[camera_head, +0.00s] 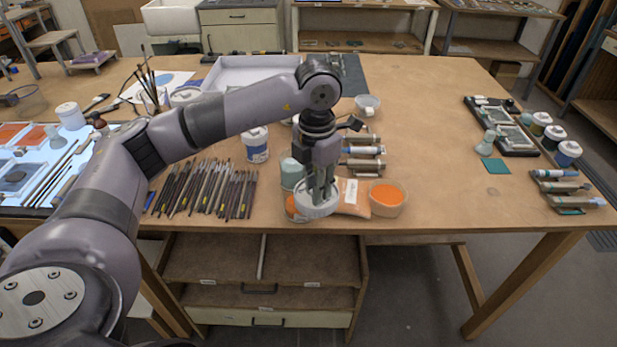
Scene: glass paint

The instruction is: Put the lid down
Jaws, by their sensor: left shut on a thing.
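My left gripper (320,200) points down near the front edge of the table and is shut on a pale round lid (313,212). The lid covers part of an orange thing just to its left, which may be a jar or its contents. I cannot tell whether the lid touches the table or hangs just above it. An open bowl of orange powder (387,198) stands to the right of the lid. An orange packet with a white label (352,196) lies between them. My right gripper is not in view.
A pale green jar (292,174) stands just behind the lid. A row of brushes (205,188) lies to the left, with a white jar (256,145) behind. Paint tubes (364,165) lie behind the packet.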

